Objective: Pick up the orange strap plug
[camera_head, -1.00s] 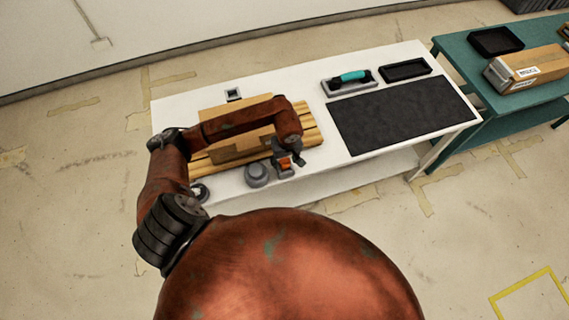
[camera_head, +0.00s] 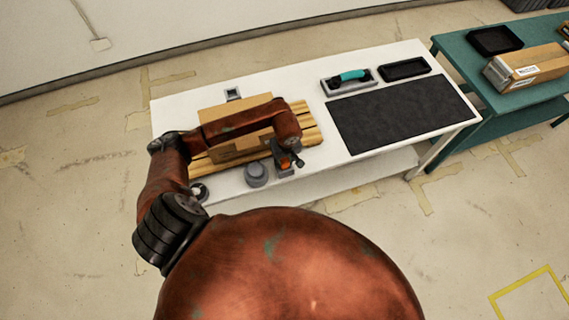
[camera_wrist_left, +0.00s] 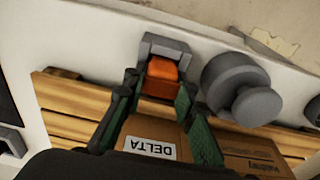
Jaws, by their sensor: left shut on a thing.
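The orange strap plug (camera_wrist_left: 162,76) is between the two green-and-black fingers of my left gripper (camera_wrist_left: 158,84) in the left wrist view. The gripper is shut on it. A small grey holder (camera_wrist_left: 168,46) is right by the plug's far end; whether plug and holder touch, I cannot tell. In the head view the plug (camera_head: 285,163) is a small orange patch at my left gripper (camera_head: 290,160), above the grey holder (camera_head: 284,172) near the front edge of the white table. My right gripper is not in view.
A grey round knobbed object (camera_wrist_left: 240,88) stands close beside the holder. A cardboard box (camera_head: 236,150) lies on a wooden pallet (camera_head: 311,130) behind. A black mat (camera_head: 400,115), a teal-handled tool (camera_head: 350,77) and a black tray (camera_head: 405,69) are on the right.

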